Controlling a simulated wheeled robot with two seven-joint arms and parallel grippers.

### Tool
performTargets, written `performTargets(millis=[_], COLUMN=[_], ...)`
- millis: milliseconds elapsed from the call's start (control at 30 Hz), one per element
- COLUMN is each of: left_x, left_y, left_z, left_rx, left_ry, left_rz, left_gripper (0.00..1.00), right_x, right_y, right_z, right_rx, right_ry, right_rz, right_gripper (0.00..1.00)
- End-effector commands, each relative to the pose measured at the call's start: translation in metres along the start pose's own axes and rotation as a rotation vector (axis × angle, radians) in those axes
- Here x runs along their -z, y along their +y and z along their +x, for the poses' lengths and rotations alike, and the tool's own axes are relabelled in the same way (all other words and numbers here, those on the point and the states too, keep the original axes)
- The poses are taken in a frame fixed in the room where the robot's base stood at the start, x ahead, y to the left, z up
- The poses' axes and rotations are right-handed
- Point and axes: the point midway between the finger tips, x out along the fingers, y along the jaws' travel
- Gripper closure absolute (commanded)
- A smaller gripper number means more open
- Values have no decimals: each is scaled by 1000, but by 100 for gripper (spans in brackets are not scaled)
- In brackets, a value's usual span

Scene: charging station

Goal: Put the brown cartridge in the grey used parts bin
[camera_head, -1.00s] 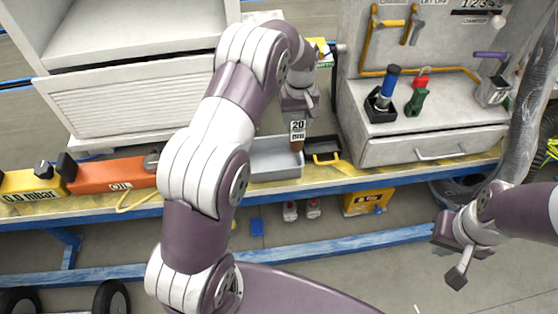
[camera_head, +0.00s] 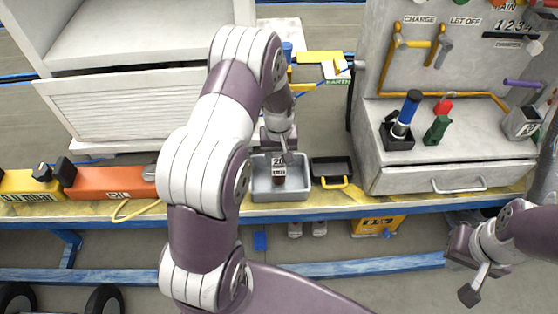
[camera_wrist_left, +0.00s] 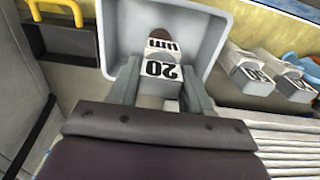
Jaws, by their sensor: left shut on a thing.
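The cartridge (camera_head: 279,172) has a white band marked 20 and a brown end. My left gripper (camera_head: 279,152) is shut on it, and it points down into the grey bin (camera_head: 300,197). In the left wrist view the cartridge (camera_wrist_left: 160,62) lies between the two fingers (camera_wrist_left: 158,88), with the grey bin (camera_wrist_left: 116,28) around and behind it. I cannot tell whether the cartridge touches the bin floor. My right gripper (camera_head: 476,284) is at the lower right, away from the bin; its fingers are not clear.
A black tray with a yellow handle (camera_head: 332,168) stands right of the bin. An orange box (camera_head: 112,183) is on the left of the bench. A grey cabinet (camera_head: 400,180) stands at the right.

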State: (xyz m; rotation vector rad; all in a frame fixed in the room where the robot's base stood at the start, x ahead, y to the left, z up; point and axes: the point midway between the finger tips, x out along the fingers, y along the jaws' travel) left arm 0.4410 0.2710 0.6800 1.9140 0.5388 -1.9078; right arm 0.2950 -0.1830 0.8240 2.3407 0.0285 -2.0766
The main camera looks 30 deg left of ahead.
Motion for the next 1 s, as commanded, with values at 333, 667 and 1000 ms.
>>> performTargets(millis=[333, 667, 1000], left_x=[0, 0, 1], left_y=[0, 0, 1], left_z=[21, 23, -16], left_rx=[0, 0, -1], left_ry=[0, -1, 4], left_rz=[0, 0, -1], left_gripper=[99, 26, 26], right_x=[0, -1, 1], right_y=[0, 0, 0], right_z=[4, 5, -5], right_rx=[0, 0, 0], right_ry=[0, 0, 0], right_rz=[0, 0, 0], right_gripper=[100, 100, 100])
